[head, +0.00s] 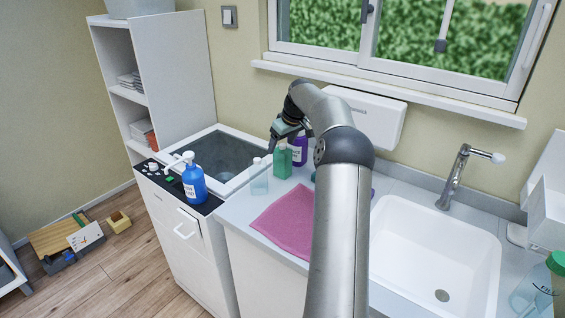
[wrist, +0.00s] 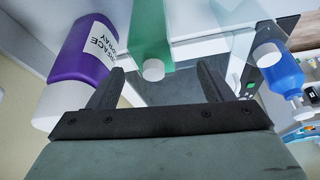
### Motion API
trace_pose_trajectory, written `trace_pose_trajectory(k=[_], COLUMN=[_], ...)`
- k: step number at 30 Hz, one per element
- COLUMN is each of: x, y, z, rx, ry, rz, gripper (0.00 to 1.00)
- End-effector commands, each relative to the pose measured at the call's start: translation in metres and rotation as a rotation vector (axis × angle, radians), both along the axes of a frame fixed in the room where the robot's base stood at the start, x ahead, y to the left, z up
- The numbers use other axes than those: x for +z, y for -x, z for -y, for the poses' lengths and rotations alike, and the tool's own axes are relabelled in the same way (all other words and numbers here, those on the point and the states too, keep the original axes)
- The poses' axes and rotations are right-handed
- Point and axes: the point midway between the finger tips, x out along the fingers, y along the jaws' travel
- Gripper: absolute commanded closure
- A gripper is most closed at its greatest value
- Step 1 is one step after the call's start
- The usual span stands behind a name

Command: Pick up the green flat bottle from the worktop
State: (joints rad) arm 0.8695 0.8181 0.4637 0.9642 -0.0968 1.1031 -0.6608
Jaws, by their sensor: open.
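The green flat bottle (head: 283,161) with a white cap stands on the worktop (head: 241,207), beside the purple bottle. My gripper (head: 273,143) is just above and beside its cap in the head view. In the wrist view the green bottle (wrist: 150,30) shows beyond my gripper (wrist: 160,68), which is open with nothing held. The bottle's white cap appears between the two fingertips; I cannot tell whether it is level with them or a little beyond. No finger visibly touches the bottle.
A purple spray bottle (head: 299,150) is close on the right; it also shows at left in the wrist view (wrist: 88,50). A clear bottle (head: 259,179) stands left. A pink cloth (head: 286,219) lies in front. A blue bottle (head: 194,181), grey basin (head: 222,155) and white sink (head: 430,250) are further off.

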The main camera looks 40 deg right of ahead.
Motion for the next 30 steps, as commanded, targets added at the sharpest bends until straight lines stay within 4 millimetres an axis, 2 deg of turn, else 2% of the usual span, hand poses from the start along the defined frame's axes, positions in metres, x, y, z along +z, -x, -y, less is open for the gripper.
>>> trace_pose_trajectory(k=[7, 15, 17, 21, 22, 30], x=[-0.035, -0.040, -0.040, -0.040, -0.040, -0.039], y=[-0.012, -0.015, -0.015, -0.015, -0.015, -0.015], z=[0.003, 0.003, 0.003, 0.003, 0.003, 0.003], rx=[0.000, -0.001, -0.001, 0.000, 0.000, 0.000], ry=[-0.003, 0.000, 0.000, 0.000, 0.000, 0.001], rz=[-0.001, 0.001, 0.001, 0.001, 0.001, 0.002], gripper=[0.27, 0.27, 0.40, 0.79, 0.86, 0.86])
